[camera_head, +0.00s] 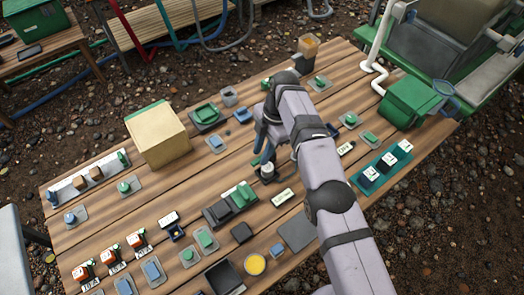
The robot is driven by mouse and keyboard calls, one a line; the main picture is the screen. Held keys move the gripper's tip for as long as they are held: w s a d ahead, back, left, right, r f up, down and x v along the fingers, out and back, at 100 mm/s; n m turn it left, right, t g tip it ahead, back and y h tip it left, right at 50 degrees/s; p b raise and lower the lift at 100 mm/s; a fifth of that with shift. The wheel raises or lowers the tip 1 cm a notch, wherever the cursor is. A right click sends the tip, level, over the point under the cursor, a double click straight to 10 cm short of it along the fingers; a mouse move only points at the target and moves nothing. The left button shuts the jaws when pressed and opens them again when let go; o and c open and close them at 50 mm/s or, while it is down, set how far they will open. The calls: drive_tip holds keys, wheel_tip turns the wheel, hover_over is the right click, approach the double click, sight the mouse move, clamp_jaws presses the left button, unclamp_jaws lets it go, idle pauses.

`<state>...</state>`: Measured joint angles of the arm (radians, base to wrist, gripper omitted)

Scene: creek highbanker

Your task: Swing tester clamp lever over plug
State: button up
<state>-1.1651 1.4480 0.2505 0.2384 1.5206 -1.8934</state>
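My arm comes in from the lower right, and my gripper (264,160) points down over the middle of the wooden table. Its fingers are small and partly hidden by my wrist, so I cannot tell if they are open or shut. A small dark round piece with a pale top (267,172) stands right at the fingertips; I cannot tell if they touch it. A dark grey fixture with a green block (240,195) lies just left of and below the gripper. I cannot make out for sure which piece is the tester, its clamp lever or the plug.
The wooden table (110,215) carries many small parts on pads. A tan box (158,138) stands at left. Orange-and-white labelled units (113,258) line the front left. A teal tray (381,168) with white-topped blocks lies right of my arm. A green container (410,100) stands at the right edge.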

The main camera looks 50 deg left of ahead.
drive_tip(key=shift+s+p+v, duration=0.25)
drive_tip(key=shift+p+v, duration=0.65)
drive_tip(key=shift+v, duration=0.1)
drive_tip(key=shift+s+p+v, duration=0.25)
drive_tip(key=shift+p+v, duration=0.6)
drive_tip(key=shift+v, duration=0.15)
drive_tip(key=shift+s+p+v, duration=0.25)
drive_tip(key=shift+p+v, duration=0.65)
drive_tip(key=shift+v, duration=0.1)
drive_tip(key=shift+r, duration=0.15)
